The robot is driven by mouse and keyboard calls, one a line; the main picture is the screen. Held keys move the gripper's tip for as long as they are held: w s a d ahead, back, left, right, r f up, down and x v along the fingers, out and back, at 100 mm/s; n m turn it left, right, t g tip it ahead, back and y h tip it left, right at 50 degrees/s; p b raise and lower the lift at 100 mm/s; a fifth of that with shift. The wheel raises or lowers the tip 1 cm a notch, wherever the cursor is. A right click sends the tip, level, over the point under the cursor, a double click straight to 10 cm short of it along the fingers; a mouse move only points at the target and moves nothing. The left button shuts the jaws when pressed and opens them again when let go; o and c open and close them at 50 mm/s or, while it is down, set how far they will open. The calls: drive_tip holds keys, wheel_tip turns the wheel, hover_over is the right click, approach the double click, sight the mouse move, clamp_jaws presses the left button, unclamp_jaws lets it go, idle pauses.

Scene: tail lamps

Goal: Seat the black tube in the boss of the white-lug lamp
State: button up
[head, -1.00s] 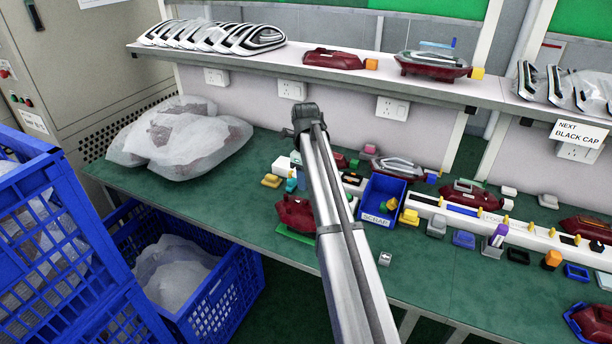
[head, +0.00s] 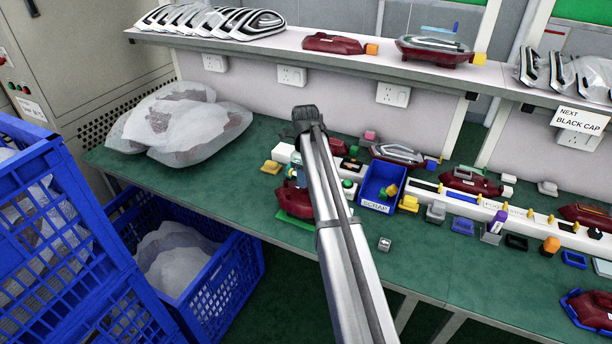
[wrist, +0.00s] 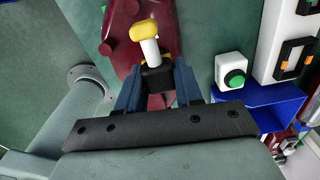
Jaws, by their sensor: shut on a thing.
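My gripper (wrist: 157,76) is shut on the black tube (wrist: 156,80), a short dark piece between the blue fingers in the wrist view. A white cylinder with a rounded yellow end (wrist: 146,36) shows just beyond the tube; I cannot tell whether they touch. A dark red lamp (wrist: 128,52) lies under and beside them. In the head view this red lamp (head: 291,203) sits on a green stand, partly behind my arm. I cannot make out its white lug or boss, or whether the tube is in a boss.
A blue scrap bin (head: 378,209) and a white box with a green button (wrist: 234,80) stand to the right. Several loose parts and red lamps fill the bench further right. Bagged goods (head: 185,125) lie left. The bench front is mostly clear.

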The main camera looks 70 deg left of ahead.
drive_tip(key=shift+f, duration=0.15)
idle(0.5)
drive_tip(key=shift+f, duration=1.1)
drive_tip(key=o, duration=1.1)
drive_tip(key=shift+o, duration=0.2)
wheel_tip(320, 180, up, 14)
drive_tip(key=shift+f, duration=0.15)
